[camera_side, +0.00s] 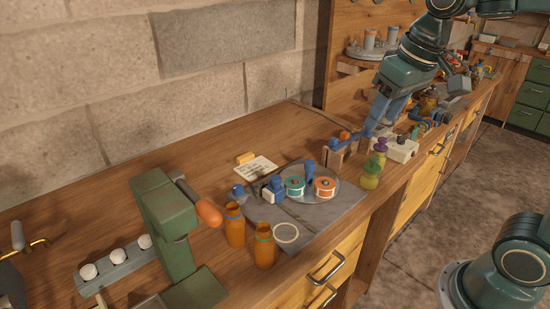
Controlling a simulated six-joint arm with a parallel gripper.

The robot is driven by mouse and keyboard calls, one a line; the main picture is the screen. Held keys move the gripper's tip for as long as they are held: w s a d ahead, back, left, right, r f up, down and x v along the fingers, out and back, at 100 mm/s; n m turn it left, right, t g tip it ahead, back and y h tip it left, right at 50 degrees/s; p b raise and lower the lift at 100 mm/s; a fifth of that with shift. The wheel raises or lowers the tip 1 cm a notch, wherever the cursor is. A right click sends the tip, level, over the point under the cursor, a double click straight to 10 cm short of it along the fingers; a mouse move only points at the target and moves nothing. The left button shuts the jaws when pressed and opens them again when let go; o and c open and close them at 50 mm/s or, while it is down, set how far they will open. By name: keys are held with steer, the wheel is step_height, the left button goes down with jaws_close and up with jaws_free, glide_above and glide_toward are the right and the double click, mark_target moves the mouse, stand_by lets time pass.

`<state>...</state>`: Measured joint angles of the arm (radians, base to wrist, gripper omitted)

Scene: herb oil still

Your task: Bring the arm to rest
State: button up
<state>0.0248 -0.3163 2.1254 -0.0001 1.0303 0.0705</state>
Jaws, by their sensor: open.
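My gripper (381,122) hangs at the upper right on the green arm. Its blue jaws point down over the bench, near a small wooden stand (343,148) with an orange-topped item. They are open, and I see nothing held between them. I cannot tell how high they are above the bench or whether they touch the stand. The wooden bench (120,194) runs from lower left to upper right.
A grey mat (330,228) carries teal and orange round pieces and blue parts. Two amber bottles (235,226) stand beside a green press (160,215). Green and purple-topped bottles (372,170) and a white block (402,150) sit near the front edge. Clutter lies beyond.

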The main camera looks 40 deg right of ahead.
steer(key=s+f+n+t, duration=0.1)
steer(key=s+f+t, duration=0.1)
steer(key=s, duration=0.8)
steer(key=shift+s+a+f, duration=0.25)
steer(key=shift+a+f, duration=0.1)
steer(key=shift+f, duration=0.5)
